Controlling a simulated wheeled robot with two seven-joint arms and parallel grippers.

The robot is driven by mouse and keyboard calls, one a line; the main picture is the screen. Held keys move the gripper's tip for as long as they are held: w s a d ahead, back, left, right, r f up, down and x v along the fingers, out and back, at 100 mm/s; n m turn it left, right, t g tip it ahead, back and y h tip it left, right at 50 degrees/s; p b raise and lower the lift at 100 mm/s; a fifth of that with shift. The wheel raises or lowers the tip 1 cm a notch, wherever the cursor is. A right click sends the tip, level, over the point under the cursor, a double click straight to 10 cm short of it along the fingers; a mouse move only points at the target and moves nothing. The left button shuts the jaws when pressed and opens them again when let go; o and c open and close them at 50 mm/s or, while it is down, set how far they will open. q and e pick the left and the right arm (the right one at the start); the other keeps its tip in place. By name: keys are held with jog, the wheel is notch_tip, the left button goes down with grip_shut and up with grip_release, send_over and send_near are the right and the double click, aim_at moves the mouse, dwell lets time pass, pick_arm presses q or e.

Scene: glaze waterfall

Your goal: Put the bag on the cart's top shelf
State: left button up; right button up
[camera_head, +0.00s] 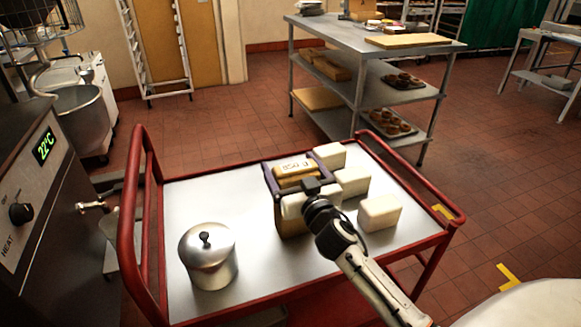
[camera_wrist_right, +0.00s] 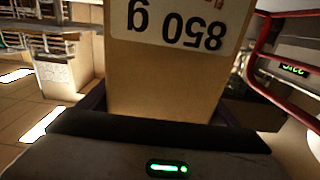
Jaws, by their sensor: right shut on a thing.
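The bag (camera_head: 294,171) is a tan, upright block-shaped pack with a white "850 g" label, seen upside down in the right wrist view (camera_wrist_right: 170,75). My right gripper (camera_head: 292,170) is shut on it, with a dark finger on each side. The bag is over the middle of the steel top shelf (camera_head: 200,200) of the red-railed cart. Its lower part shows below the gripper (camera_head: 288,224), but I cannot tell whether its base touches the shelf. My left gripper is not in view.
Several white blocks (camera_head: 380,213) stand on the shelf to the right of the bag, close to it. A lidded steel pot (camera_head: 208,258) stands at front left. The red rails (camera_head: 137,220) rise at the cart's ends.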

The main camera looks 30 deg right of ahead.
jog(key=shift+r, duration=0.1)
jog(key=o, duration=2)
jog(key=shift+f, duration=0.2)
jog(key=shift+r, duration=0.1)
jog(key=v, duration=1.2)
jog(key=shift+b, duration=0.4)
jog(key=shift+r, duration=0.1)
